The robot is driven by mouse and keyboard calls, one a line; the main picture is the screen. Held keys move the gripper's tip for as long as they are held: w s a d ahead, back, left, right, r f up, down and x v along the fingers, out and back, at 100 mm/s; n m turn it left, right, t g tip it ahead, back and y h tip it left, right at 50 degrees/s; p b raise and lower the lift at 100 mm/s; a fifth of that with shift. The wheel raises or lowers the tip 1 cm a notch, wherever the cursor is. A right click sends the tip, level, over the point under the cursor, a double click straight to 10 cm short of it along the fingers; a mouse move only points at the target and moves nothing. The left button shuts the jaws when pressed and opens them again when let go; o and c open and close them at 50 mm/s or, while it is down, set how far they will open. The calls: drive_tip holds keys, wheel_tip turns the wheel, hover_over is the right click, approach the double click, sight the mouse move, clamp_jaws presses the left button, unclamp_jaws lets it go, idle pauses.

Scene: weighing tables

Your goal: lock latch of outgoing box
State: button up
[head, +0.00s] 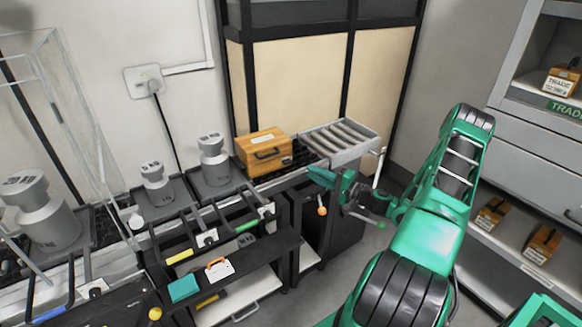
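An orange-yellow box (263,154) with a dark handle on its front and a pale label on its lid stands on the dark bench surface, left of a roller conveyor. It appears to be the outgoing box. Its lid looks closed. The latch is too small to make out. My green arm reaches in from the lower right. My gripper (335,182) is in front of the conveyor, to the right of and lower in the picture than the box, apart from it. I cannot tell whether its fingers are open or shut, and I see nothing held.
The roller conveyor (341,140) lies right of the box. Grey weights (213,159) stand on scales to the left. A lower shelf (225,262) holds a white-and-orange item and a teal block. Shelves at right carry more orange boxes (543,244). Floor shows between bench and shelves.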

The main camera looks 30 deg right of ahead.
sight(290, 163)
drive_tip(key=x, duration=1)
clamp_jaws()
